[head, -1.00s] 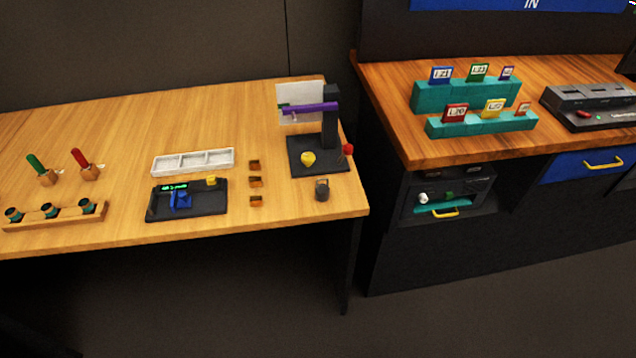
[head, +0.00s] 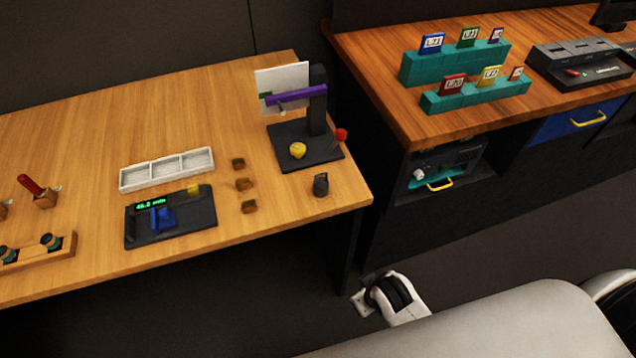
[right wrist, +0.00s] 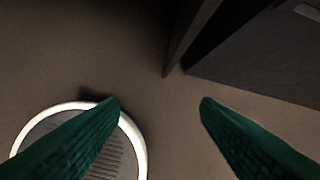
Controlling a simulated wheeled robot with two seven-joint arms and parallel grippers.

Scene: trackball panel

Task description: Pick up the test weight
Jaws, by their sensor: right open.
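The test weight appears to be the small dark grey weight with a loop on top (head: 320,184). It stands upright on the light wooden table (head: 225,95) near its right front corner, in front of the black press-like stand (head: 325,158). My right gripper's two green fingers (right wrist: 158,102) are spread apart in the right wrist view, with only floor between them. The weight does not show in that view. In the head view my right arm is low at the bottom right, below and in front of the table edge, away from the weight. My left gripper is not in view.
Small brown blocks (head: 242,184), a black scale with a lit display (head: 192,222) and a white tray (head: 135,180) are left of the weight. A red knob (head: 341,135) rises behind it. A darker bench with teal card holders (head: 428,72) stands right, across a gap.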

